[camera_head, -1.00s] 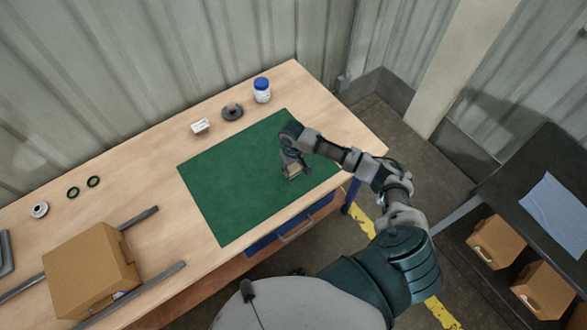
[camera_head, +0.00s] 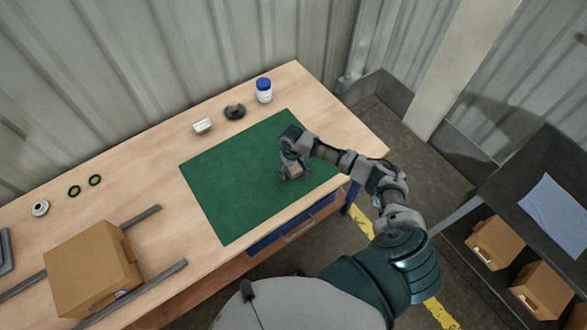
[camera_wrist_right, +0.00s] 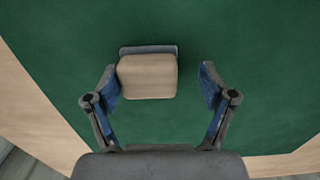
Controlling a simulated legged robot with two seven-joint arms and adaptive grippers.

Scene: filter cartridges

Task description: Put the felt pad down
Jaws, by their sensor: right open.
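The felt pad (camera_wrist_right: 148,76) shows in the right wrist view as a beige block with a thin grey-blue layer along its far edge. It is over the green mat (camera_wrist_right: 245,60) and seems to rest on it. My right gripper (camera_wrist_right: 160,85) is open around the pad. The pad sits nearer the left finger, almost or just touching it, with a clear gap to the right finger. In the head view my right gripper (camera_head: 291,174) is low over the right part of the mat, with the pad partly hidden by its fingers. My left gripper is not in view.
Along the table's back stand a blue-lidded jar (camera_head: 264,91), a dark round piece (camera_head: 235,111) and a white block (camera_head: 202,126). Two dark rings (camera_head: 84,186) and a white round part (camera_head: 40,208) lie left. A cardboard box (camera_head: 92,268) sits on rails. Most of the mat is bare.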

